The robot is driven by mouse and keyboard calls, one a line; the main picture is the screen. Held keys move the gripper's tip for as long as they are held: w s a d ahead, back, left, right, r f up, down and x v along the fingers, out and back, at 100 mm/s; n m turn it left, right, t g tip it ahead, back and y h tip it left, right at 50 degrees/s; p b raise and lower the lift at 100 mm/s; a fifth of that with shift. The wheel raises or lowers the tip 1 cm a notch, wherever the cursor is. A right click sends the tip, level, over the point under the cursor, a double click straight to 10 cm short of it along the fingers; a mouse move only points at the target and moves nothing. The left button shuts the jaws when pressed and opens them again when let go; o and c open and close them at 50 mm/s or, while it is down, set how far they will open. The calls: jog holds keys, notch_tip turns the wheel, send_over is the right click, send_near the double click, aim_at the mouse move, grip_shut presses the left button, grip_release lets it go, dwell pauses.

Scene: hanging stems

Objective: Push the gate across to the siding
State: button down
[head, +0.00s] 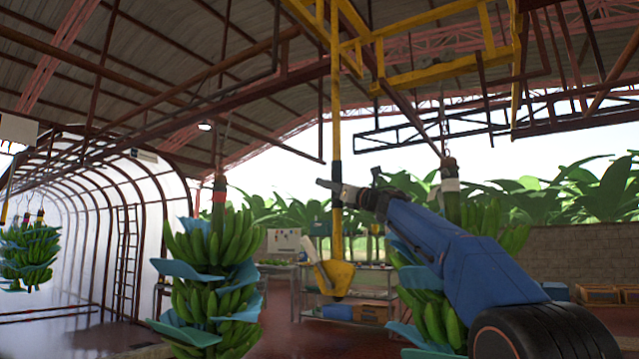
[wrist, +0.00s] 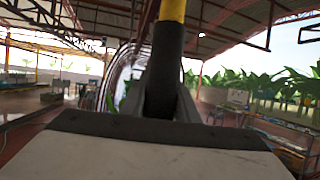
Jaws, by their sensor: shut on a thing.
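A yellow overhead steel frame (head: 437,72), likely the gate, hangs under the roof at upper right centre. A long yellow rod (head: 335,90) hangs down from it, upright, with a black sleeve (head: 336,172) and a yellow block (head: 337,278) at its bottom end. My gripper (head: 335,189) reaches in from the right and is shut on the rod at the black sleeve. In the wrist view the black sleeve (wrist: 166,65) stands upright between the jaws, with yellow above it. The frames do not clearly show which overhead rail is the siding.
Banana bunches with blue sheets hang left of the rod (head: 212,290), behind my arm (head: 425,285), and at far left (head: 30,250). A bench (head: 350,290) stands behind. A curved-ribbed tunnel (head: 90,230) is at left. Dark rails (head: 230,75) run overhead.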

jog(key=shift+w+d+f, duration=0.15)
jog(key=shift+w+d, duration=0.25)
jog(key=shift+w, duration=0.2)
jog(key=c, duration=1.4)
grip_release()
jog(key=shift+d, duration=0.1)
jog(key=shift+s, duration=0.1)
jog(key=v, duration=1.7)
jog(key=shift+s, duration=0.15)
